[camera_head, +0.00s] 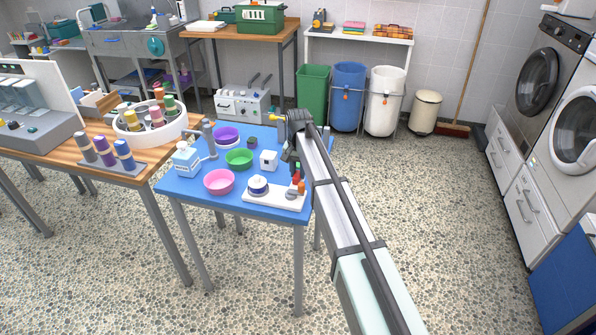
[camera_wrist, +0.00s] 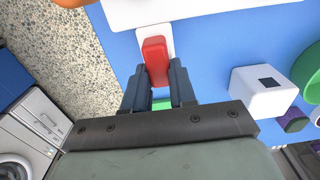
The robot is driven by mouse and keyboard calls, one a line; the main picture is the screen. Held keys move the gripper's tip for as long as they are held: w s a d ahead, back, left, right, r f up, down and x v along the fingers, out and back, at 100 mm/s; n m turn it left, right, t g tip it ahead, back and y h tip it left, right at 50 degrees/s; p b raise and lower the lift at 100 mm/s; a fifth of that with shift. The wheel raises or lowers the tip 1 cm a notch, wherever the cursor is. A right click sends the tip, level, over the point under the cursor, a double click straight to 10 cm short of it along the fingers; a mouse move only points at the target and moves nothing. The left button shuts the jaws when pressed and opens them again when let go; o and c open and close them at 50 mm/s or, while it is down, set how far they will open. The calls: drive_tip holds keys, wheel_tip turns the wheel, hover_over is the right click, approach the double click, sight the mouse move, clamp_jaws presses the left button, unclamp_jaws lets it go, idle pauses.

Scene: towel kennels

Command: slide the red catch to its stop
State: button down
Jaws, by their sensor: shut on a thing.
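The red catch (camera_wrist: 155,58) is a rounded red block on a narrow white strip that joins a larger white piece at the top of the wrist view. In the head view the red catch (camera_head: 296,181) shows small at the right end of a white board (camera_head: 281,201). My gripper (camera_wrist: 160,88) has one dark finger on each side of the catch's near end and is shut on it. In the head view my gripper (camera_head: 295,168) reaches down at the board's right end. A small green patch (camera_wrist: 162,104) shows between the fingers. The fingertip contact is partly hidden.
A white cube (camera_head: 268,160), green bowl (camera_head: 239,158) and pink bowl (camera_head: 219,181) stand nearby. The table's right edge is close.

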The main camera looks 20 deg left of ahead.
sight(295, 179)
drive_tip(key=shift+s, duration=1.8)
drive_tip(key=c, duration=0.9)
unclamp_jaws()
drive_tip(key=shift+w+r, duration=0.1)
drive_tip(key=shift+r, duration=0.05)
wheel_tip(295, 179, up, 14)
drive_tip(key=shift+f, duration=0.2)
